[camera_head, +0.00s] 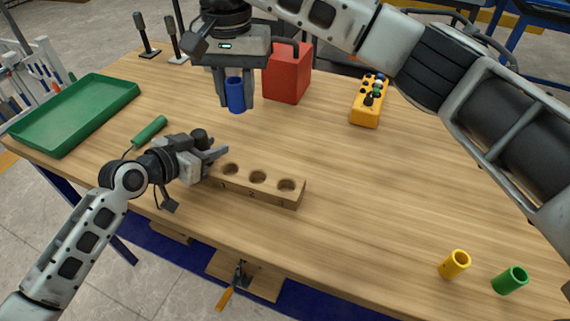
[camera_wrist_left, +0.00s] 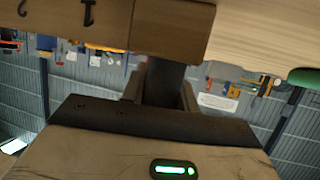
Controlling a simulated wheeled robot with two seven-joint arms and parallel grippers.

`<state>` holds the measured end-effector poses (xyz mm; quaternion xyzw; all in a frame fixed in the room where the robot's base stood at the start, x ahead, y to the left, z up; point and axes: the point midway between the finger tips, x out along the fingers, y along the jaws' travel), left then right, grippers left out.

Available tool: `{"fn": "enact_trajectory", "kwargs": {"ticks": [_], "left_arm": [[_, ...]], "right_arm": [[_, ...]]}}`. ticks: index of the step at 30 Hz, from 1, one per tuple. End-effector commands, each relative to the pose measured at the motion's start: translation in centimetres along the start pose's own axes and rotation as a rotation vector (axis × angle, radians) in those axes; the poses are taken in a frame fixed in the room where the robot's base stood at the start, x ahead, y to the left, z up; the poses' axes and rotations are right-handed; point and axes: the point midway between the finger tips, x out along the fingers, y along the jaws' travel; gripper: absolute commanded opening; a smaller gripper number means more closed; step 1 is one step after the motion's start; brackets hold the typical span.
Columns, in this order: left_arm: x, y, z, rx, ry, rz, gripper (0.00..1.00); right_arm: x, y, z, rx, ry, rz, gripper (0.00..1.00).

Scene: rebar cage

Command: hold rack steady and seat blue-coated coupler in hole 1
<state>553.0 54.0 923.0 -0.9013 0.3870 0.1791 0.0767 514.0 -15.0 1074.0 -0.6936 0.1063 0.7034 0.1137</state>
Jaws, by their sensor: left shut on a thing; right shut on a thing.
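The wooden rack (camera_head: 275,199) lies on the table with three empty round holes in a row and numbers on its front face. Hole 1 (camera_head: 230,169) is the leftmost, nearest my left gripper. My left gripper (camera_head: 214,158) is shut on the left end of the rack; in the left wrist view the rack (camera_wrist_left: 170,28) sits between its fingers (camera_wrist_left: 162,90). The blue coupler (camera_head: 236,97) is held upright by my right gripper (camera_head: 235,84), which is shut on it. It appears above and behind the rack, apart from hole 1.
A red container (camera_head: 287,75) and a yellow block with several small pieces (camera_head: 367,104) stand at the back. A green tray (camera_head: 75,112) and green-handled tool (camera_head: 150,130) lie left. The table's middle right is clear.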

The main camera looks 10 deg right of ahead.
Motion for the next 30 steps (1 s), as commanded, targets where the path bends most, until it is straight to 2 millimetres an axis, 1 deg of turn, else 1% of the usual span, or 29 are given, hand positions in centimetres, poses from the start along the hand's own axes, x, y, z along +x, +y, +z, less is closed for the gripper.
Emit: {"fn": "enact_trajectory", "kwargs": {"ticks": [1, 6, 9, 12, 15, 21, 28, 30], "left_arm": [[0.0, -0.1, 0.0, -0.001, 0.000, -0.001, 0.00], [0.0, 0.0, 0.0, -0.001, 0.000, -0.001, 0.00], [0.0, 0.0, 0.0, -0.001, 0.000, -0.001, 0.00], [0.0, 0.0, 0.0, -0.001, 0.000, 0.000, 0.00], [0.0, 0.0, 0.0, -0.001, 0.000, 0.000, 0.00], [0.0, 0.0, 0.0, 0.000, 0.000, 0.000, 0.00], [0.0, 0.0, 0.0, 0.000, 0.000, 0.000, 0.00], [0.0, 0.0, 0.0, 0.000, 0.000, 0.001, 0.00]], "right_arm": [[1.5, 2.0, -0.5, 0.069, -0.009, -0.001, 0.00], [5.2, 7.5, -1.1, 0.294, -0.002, 0.000, 0.00], [6.6, 9.8, -1.1, 0.391, 0.008, 0.002, 0.00], [7.5, 11.3, -1.1, 0.451, 0.017, 0.005, 0.00], [9.1, 11.9, -1.0, 0.477, 0.020, 0.008, 0.00], [12.7, 11.9, -1.1, 0.477, 0.021, 0.008, 0.00], [14.6, 11.9, -1.1, 0.475, 0.021, 0.008, 0.00], [15.5, 11.9, -1.1, 0.474, 0.021, 0.007, 0.00]]}}
